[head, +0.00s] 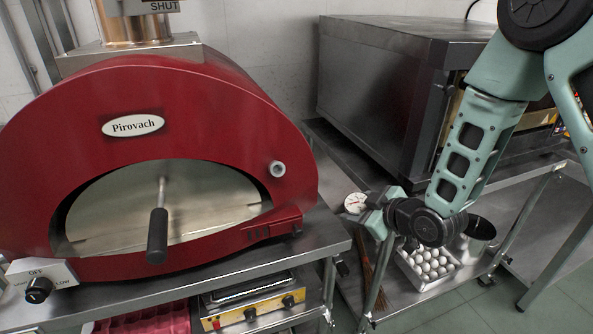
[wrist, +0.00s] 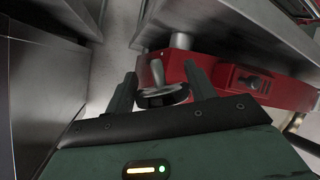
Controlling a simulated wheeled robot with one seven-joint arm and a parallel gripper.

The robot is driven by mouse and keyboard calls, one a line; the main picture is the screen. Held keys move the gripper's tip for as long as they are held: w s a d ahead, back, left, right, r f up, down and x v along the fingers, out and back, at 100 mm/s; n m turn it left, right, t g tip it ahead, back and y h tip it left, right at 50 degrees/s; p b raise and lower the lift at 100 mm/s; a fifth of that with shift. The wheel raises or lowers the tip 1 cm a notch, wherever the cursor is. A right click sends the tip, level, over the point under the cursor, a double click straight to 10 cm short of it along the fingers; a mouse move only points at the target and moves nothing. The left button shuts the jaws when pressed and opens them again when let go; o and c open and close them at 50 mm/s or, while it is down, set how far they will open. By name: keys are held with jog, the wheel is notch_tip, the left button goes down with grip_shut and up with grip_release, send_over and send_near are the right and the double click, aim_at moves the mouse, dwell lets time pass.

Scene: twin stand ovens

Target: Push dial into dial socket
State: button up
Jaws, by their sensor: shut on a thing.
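The dial (head: 355,203) is a small round gauge with a white face and red marks. In the head view it sits at the tip of my gripper (head: 368,205), right of the red oven. In the wrist view my gripper (wrist: 163,85) is shut on the dial (wrist: 163,98), whose rim and short grey stem (wrist: 157,74) show between the fingers. The dial socket (head: 277,168) is a grey ring on the red oven's front, right of its mouth. The dial is apart from it, lower and to the right. I cannot clearly make out the socket in the wrist view.
The red oven (head: 225,110) stands on a steel stand (head: 335,238), with a handled tool (head: 157,235) at its mouth. A dark steel oven (head: 375,85) stands behind right. Below my gripper are an egg tray (head: 415,280) and a pot (head: 481,230).

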jog(key=s+a+r+n+g+y+p, duration=0.3)
jog(key=s+a+r+n+g+y, duration=0.5)
jog(key=s+a+r+n, duration=0.4)
jog(key=a+r+n, duration=0.3)
jog(key=r+n, duration=0.2)
jog(key=n, duration=0.2)
jog(key=shift+a+g+y, duration=0.15)
jog(key=shift+g+y, duration=0.25)
jog(key=shift+w+a+f+b, duration=0.15)
jog(key=shift+w+f+b, duration=0.15)
jog(key=shift+w, duration=0.45)
jog(key=shift+w+a+f+b, duration=0.15)
jog(key=shift+w+f, duration=0.2)
jog(key=shift+w, duration=0.35)
jog(key=shift+w+a+f+b, duration=0.1)
jog(key=shift+w+f+b, duration=0.2)
jog(key=shift+w, duration=0.45)
jog(key=w+b, duration=0.1)
jog(key=w+f+b, duration=0.1)
jog(key=w+a+t+y+b, duration=0.1)
jog(key=shift+w+f+m, duration=0.1)
jog(key=shift+f+m, duration=0.2)
jog(key=shift+m, duration=0.1)
